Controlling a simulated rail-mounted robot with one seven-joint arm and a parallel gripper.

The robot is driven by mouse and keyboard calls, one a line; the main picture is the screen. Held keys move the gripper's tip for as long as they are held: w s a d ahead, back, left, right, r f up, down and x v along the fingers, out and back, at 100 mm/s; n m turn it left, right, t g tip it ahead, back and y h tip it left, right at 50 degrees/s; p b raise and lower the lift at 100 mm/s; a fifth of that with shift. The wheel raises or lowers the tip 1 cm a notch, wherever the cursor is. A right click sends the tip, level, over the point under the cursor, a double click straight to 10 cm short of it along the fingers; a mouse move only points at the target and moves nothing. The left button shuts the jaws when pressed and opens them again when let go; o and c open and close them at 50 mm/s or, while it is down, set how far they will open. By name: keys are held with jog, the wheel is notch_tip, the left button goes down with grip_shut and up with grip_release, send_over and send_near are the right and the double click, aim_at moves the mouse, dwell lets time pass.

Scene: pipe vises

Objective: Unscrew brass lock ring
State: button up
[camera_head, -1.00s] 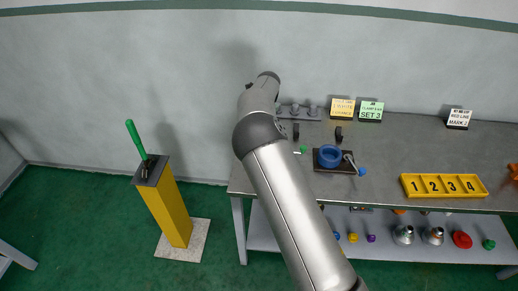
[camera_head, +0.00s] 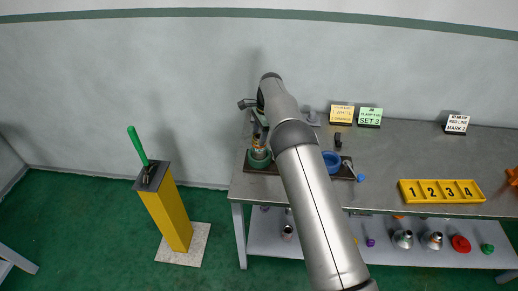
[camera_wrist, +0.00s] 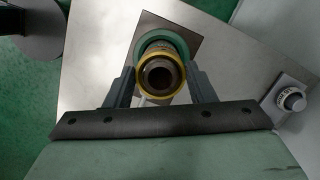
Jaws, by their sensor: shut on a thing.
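The brass lock ring (camera_wrist: 161,95) shows in the wrist view as a yellow band around a dark pipe end (camera_wrist: 158,77), seen from above. It sits over a round green vise body (camera_wrist: 165,37). My gripper (camera_wrist: 162,82) has one finger on each side of the ring and is shut on it. In the head view, the green vise (camera_head: 258,158) stands at the bench's left end, with my gripper (camera_head: 259,132) just above it. The ring itself is too small and partly covered to make out clearly there.
A blue vise (camera_head: 332,161) stands right of my arm, which partly hides the bench between. A yellow numbered tray (camera_head: 442,191) lies farther right. Label signs (camera_head: 369,117) stand at the back. A yellow post (camera_head: 168,212) with a green handle stands left of the bench.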

jog(key=n+p, duration=0.1)
jog(key=n, duration=0.4)
jog(key=shift+g+h, duration=0.3)
jog(key=shift+g, duration=0.1)
jog(key=o, duration=1)
